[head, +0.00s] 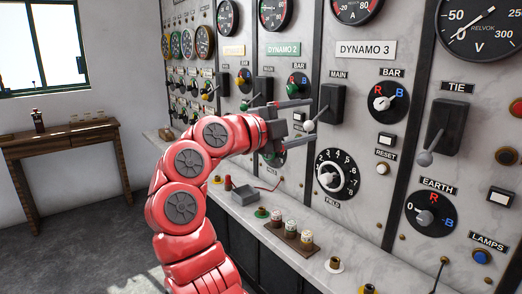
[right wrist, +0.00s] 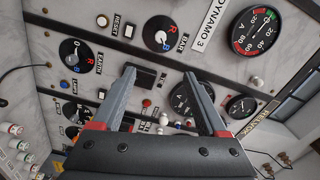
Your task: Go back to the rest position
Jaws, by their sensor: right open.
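My right arm, red with round grey joint covers, rises from the bottom of the head view and reaches to the panel. Its gripper (head: 308,122) is open, with grey fingers apart beside the white-knobbed MAIN lever (head: 309,126) of the DYNAMO 3 section. I cannot tell whether a finger touches the lever. In the right wrist view the open gripper (right wrist: 160,72) shows both fingers spread with nothing held between them. Panel controls lie beyond the fingers. My left gripper is not in view.
The marble panel (head: 370,150) carries gauges, knobs and levers. A ledge below holds a grey tray (head: 245,195) and a brown block (head: 288,236) with small fittings. A wooden side table (head: 60,137) stands at the left wall. Floor between is clear.

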